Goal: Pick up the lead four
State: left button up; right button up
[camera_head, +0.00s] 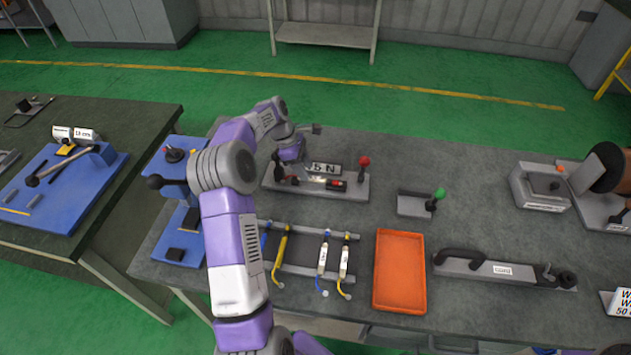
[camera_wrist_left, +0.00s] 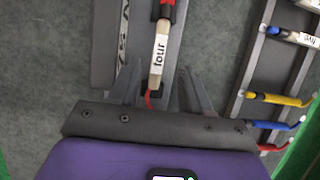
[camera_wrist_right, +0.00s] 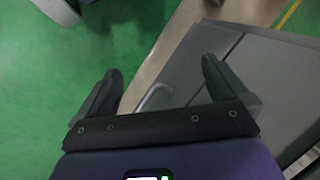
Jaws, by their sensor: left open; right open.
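The lead four (camera_wrist_left: 159,52) has a pale body with a white label reading "four", a red part at its upper end and a red wire at its lower end. It lies along a grey fixture (camera_head: 352,189) with a red-knobbed lever. My left gripper (camera_wrist_left: 159,88) is open, with its fingers on either side of the lead's lower end; I cannot tell whether they touch it. In the head view my left gripper (camera_head: 298,172) is over the left part of this fixture. My right gripper (camera_wrist_right: 162,82) is open and empty, above the floor and a grey surface.
A rack (camera_head: 310,272) with several other leads stands in front of the fixture. To its right are an orange tray (camera_head: 399,306) and a grey tool with a black handle (camera_head: 464,254). A small green-knobbed fixture (camera_head: 413,206) stands behind the tray, with bare table around it.

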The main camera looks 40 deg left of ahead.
aim_at(312, 179)
pick_arm(q)
jog(key=x, duration=0.3)
jog(key=shift+w+f+b, duration=0.15)
jog(key=shift+b, duration=0.15)
grip_shut()
